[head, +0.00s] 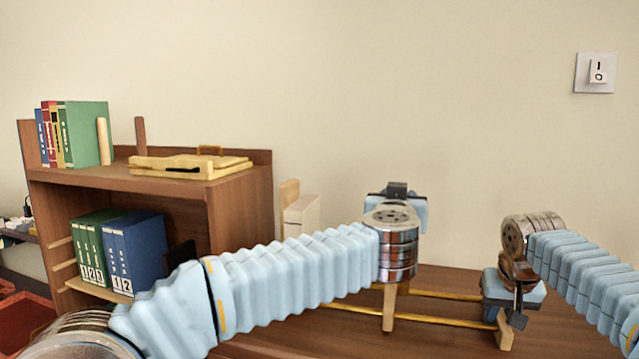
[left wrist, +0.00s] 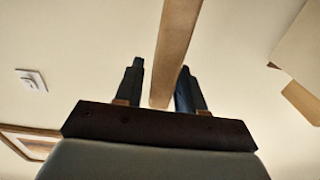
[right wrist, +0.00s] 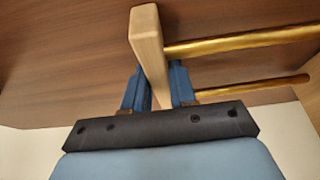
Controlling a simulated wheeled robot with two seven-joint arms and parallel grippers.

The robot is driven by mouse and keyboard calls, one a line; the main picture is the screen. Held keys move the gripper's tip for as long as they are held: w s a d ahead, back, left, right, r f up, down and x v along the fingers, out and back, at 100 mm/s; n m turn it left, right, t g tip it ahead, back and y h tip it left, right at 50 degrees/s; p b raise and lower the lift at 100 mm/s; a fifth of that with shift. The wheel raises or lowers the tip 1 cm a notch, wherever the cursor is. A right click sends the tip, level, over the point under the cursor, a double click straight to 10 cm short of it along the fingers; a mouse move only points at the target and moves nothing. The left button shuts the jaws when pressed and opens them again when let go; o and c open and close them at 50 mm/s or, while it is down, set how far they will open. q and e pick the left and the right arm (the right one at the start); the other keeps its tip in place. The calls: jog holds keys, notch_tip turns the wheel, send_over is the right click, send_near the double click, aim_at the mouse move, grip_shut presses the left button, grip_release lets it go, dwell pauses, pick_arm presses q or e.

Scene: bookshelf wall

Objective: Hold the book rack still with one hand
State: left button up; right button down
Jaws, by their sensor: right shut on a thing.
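The book rack has wooden end posts, the left post (head: 389,308) and the right post (head: 505,331), joined by two brass rods (head: 445,322). It stands on the brown wooden top at lower right. My right gripper (right wrist: 157,72) is shut on the right post, with a finger on each side; the rods run off to the right in the right wrist view. My left gripper (left wrist: 161,76) is open around a wooden post, with a visible gap to the finger at left. In the head view, my left arm hides its fingers and part of the rack.
A brown bookshelf (head: 240,212) at left holds green and blue binders (head: 132,250) below. Several books (head: 85,133) and a light wooden tray (head: 190,165) are on top. A whitish box (head: 302,215) stands behind my left arm. A switch (head: 596,73) is on the wall.

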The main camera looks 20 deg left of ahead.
pick_arm(q)
jog(key=o, duration=0.3)
jog(key=shift+a, duration=0.1)
jog(key=s, duration=1.2)
jog(key=shift+d, duration=0.25)
